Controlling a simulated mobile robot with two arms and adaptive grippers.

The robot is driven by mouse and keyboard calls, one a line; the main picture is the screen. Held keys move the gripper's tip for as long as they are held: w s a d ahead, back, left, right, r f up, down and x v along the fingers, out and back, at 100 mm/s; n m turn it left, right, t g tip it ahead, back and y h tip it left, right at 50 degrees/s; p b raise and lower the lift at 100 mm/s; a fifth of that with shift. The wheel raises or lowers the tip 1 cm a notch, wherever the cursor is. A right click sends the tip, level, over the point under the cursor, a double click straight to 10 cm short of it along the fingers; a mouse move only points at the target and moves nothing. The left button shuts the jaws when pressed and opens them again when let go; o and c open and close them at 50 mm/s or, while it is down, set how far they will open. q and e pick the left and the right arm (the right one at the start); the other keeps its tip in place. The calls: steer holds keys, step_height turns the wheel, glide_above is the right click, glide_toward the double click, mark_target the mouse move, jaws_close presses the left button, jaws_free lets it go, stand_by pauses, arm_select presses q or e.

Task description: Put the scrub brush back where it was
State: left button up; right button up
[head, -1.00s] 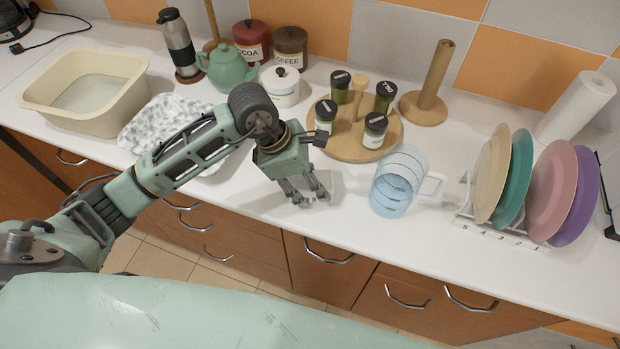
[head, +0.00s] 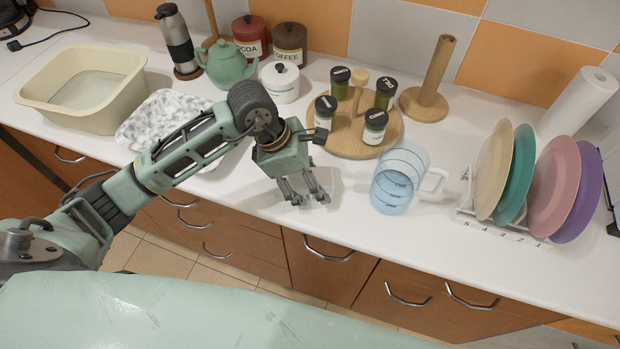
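I see no scrub brush in the head view. My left gripper (head: 306,196) points down over the white counter (head: 245,195), near its front edge, left of the blue measuring cup (head: 397,180). Its fingers are apart, and I see nothing between them. My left arm hides part of a speckled grey-white mat or cloth (head: 160,115) on the counter. My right gripper is out of view.
A beige basin (head: 45,100) stands at the left. A flask (head: 176,42), green teapot (head: 228,66), canisters (head: 289,42) and a round spice stand (head: 350,142) line the back. Plates (head: 563,185) stand in a rack at right. The front strip beside the cup is clear.

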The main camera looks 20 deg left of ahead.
arm_select(q)
steer(key=shift+r+p, duration=0.6)
steer(key=b+v, duration=0.2)
steer(key=v, duration=0.8)
steer(key=shift+a+r+b, duration=0.25)
steer(key=shift+r+b, duration=0.1)
steer(key=shift+a+r, duration=0.1)
steer(key=shift+r, duration=0.3)
steer(key=shift+s, duration=0.1)
